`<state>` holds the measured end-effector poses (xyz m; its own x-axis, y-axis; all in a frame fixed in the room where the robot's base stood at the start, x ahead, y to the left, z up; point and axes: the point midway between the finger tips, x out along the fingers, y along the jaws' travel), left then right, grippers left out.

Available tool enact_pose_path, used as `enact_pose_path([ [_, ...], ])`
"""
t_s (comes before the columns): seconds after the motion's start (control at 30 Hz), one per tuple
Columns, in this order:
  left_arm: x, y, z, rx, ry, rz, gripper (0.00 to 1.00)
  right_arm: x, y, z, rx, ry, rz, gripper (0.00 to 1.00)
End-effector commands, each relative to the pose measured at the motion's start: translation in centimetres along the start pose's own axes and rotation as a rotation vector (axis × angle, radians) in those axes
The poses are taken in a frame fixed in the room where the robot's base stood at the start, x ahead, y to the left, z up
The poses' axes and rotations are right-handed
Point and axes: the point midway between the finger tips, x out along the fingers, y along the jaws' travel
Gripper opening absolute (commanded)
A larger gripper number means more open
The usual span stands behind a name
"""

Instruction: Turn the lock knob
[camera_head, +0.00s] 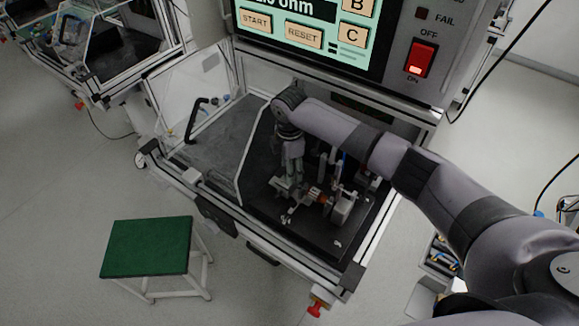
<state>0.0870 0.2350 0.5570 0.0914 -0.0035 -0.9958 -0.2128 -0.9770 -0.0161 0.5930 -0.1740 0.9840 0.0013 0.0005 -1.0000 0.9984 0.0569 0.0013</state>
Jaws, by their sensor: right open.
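My right arm comes in from the right and reaches into the test station. My right gripper (291,180) points down, open, over the fixture (343,208) on the black base plate. Its fingertips are close to small metal parts at the fixture's left side; I cannot tell whether they touch. A small silver part with a light end (287,217) stands just below the fingertips and may be the lock knob, but it is too small to be sure. A copper-orange part (315,194) sits in the fixture right of the gripper. My left gripper is not in view.
The test panel (300,32) with START and RESET buttons and a red switch (421,59) rises behind. A clear door with a black handle (196,119) stands open at left. A green-topped stool (150,247) stands in front. A red emergency knob (315,310) is at the front corner.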

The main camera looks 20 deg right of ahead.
Motion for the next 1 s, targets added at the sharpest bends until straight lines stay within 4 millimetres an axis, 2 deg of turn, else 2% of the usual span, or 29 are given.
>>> enact_pose_path([
  [0.2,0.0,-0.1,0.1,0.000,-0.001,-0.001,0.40,0.0,0.0,0.0,0.000,0.000,-0.001,0.47],
  [0.33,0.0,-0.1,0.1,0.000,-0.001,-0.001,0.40,-1.0,0.0,0.0,0.001,0.001,0.001,0.47],
  [0.8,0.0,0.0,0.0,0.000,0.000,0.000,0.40,-10.1,0.1,0.0,-0.001,0.000,0.002,0.47],
  [1.0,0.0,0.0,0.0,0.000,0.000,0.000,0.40,-11.8,0.0,0.0,0.001,-0.001,0.000,0.47],
])
